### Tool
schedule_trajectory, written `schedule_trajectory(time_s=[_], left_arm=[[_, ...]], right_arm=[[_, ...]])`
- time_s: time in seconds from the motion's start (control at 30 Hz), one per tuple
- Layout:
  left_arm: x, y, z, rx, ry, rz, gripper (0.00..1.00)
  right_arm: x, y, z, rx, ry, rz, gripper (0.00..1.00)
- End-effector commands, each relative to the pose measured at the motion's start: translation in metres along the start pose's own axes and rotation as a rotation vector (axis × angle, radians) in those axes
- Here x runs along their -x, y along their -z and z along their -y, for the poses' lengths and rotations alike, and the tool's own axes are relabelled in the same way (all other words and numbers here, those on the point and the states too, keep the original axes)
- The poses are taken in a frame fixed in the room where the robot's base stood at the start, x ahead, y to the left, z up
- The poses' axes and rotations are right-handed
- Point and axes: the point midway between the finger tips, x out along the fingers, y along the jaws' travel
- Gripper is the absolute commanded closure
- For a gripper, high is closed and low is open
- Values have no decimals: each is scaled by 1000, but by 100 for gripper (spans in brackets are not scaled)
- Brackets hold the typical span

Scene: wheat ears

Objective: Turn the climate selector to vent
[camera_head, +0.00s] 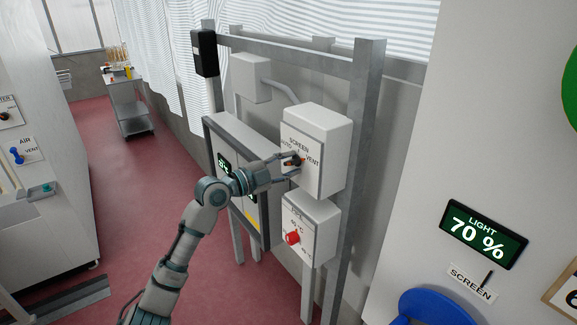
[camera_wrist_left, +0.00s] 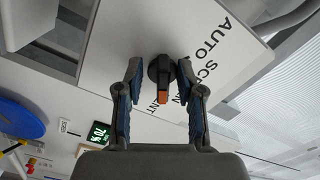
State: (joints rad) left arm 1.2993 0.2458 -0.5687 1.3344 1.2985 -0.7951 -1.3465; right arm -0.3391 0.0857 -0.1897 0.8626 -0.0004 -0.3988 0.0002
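The climate selector is a black knob with an orange pointer (camera_head: 298,160) on a light grey box (camera_head: 329,130) marked SCREEN, with VENT to the knob's right and AUTO to its left, partly hidden. In the left wrist view the knob (camera_wrist_left: 160,72) sits between my fingers, its orange pointer directed down at the partly covered VENT lettering. My left gripper (camera_head: 291,164) is at the knob. In the left wrist view its fingers (camera_wrist_left: 158,68) are open around it, with a narrow gap on each side. My right gripper is not in view.
Below is a second box with a red knob (camera_head: 292,238). A dark-framed display panel (camera_head: 262,205) stands behind my left forearm. Grey posts (camera_head: 363,90) carry the boxes. A LIGHT 70 % display (camera_head: 484,234) is on the right wall. Red floor is open at left.

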Motion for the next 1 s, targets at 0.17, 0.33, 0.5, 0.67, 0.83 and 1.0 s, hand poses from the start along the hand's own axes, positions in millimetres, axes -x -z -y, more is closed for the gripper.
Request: schedule_trajectory(time_s=[0.17, 0.33, 0.5, 0.67, 0.83, 1.0], left_arm=[[22, -2, 0, -1, 1, 2, 62], [60, -4, -1, -1, -2, 4, 62], [94, -6, -2, 1, -4, 5, 62], [111, -6, -2, 4, -5, 4, 62], [115, -6, -2, 4, -5, 3, 62], [115, -6, -2, 4, -5, 3, 62]], right_arm=[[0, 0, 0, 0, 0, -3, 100], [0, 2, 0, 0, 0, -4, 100], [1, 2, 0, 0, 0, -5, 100], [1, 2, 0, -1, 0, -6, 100], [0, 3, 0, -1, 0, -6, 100], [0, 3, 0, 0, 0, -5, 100]])
